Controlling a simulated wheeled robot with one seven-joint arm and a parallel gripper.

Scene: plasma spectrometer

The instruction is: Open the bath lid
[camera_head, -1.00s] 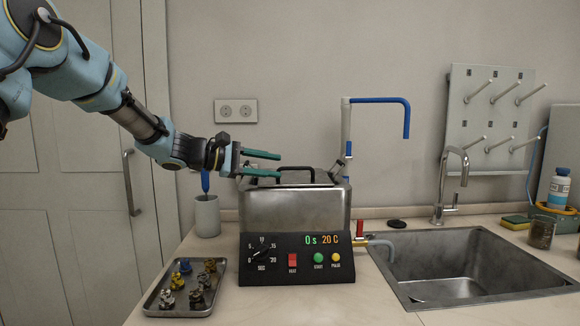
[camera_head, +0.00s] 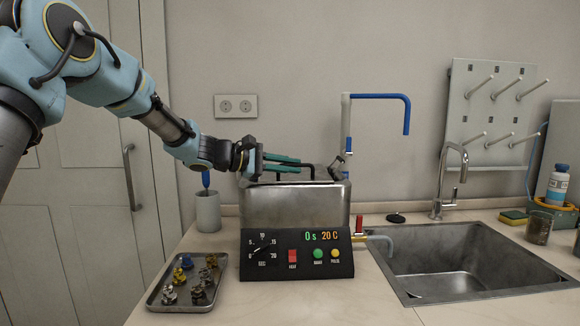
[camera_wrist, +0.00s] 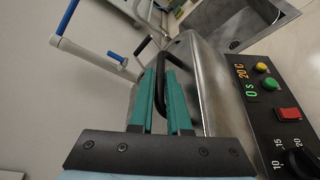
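The bath (camera_head: 295,206) is a steel box with a black control panel (camera_head: 297,256) on its front, standing on the counter. Its metal lid looks shut, and a black arched handle (camera_head: 309,172) stands on top. My gripper (camera_head: 299,162) reaches in from the left at handle height, with its green fingers level. In the wrist view the fingers (camera_wrist: 164,72) are a little apart, with part of the black handle (camera_wrist: 160,82) between them. I see a gap between the fingers and no clear grip on the handle. The fingers partly hide the handle in the head view.
A tray of small metal parts (camera_head: 151,301) and a grey cup (camera_head: 207,212) stand left of the bath. A white and blue pipe (camera_head: 346,130) rises behind it. A sink (camera_head: 480,262) with a tap (camera_head: 440,195) lies to the right.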

